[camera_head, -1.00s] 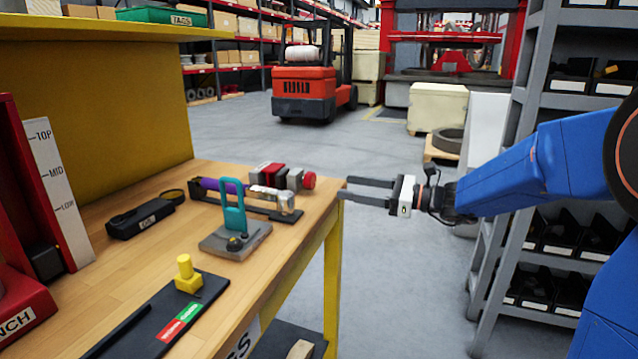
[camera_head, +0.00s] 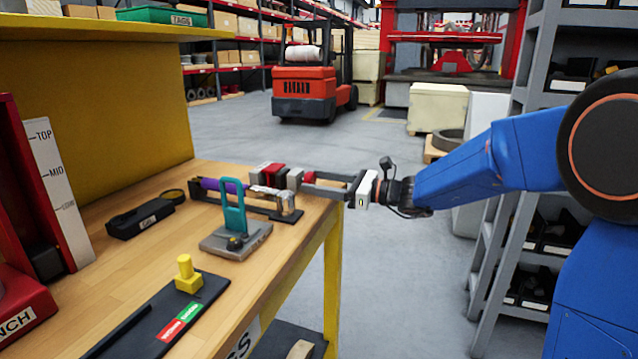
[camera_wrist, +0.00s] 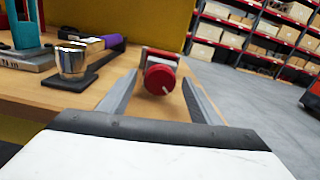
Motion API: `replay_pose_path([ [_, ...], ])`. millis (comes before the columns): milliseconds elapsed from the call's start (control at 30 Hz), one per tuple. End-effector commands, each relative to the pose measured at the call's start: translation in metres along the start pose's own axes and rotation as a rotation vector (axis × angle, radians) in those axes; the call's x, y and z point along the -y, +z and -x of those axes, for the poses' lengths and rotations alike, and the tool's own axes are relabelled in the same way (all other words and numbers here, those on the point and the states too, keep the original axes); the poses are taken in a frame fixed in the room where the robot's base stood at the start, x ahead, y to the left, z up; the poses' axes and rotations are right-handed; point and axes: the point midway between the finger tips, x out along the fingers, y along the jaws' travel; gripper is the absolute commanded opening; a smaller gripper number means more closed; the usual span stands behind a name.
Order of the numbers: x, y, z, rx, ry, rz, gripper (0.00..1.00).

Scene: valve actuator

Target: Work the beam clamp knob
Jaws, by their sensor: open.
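The beam clamp (camera_head: 276,174), with red, black and grey blocks, lies at the right end of the wooden bench top. Its round red knob shows in the wrist view (camera_wrist: 160,79), face towards me with a small white mark. My gripper (camera_head: 306,184) is open and level at the bench's right edge. In the wrist view its two fingers (camera_wrist: 157,97) stand left and right of the knob, with gaps on both sides. In the head view the knob is mostly hidden by the fingers.
A purple-bodied fixture with a shiny metal cup (camera_head: 285,202) lies just nearer than the clamp, left of my fingers in the wrist view. A teal handle (camera_head: 234,209) stands on a grey plate. A yellow knob (camera_head: 187,275) stands nearer. A grey shelf rack (camera_head: 502,205) is at right.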

Motion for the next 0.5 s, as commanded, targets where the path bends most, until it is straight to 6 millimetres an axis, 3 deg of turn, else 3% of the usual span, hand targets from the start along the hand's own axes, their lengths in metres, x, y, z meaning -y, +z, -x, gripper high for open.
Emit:
replay_pose_path([
  [67, 0.0, -0.0001, 0.0002, 0.0, 0.0, 0.0, 0.53],
  [200, 0.0, -0.0001, 0.0003, 0.0, 0.0, 0.0, 0.2],
  [233, 0.0, -0.0001, 0.0003, 0.0, 0.0, 0.0, 0.16],
  [500, 0.0, -0.0002, 0.0004, 0.0, 0.0, -0.067, 0.17],
])
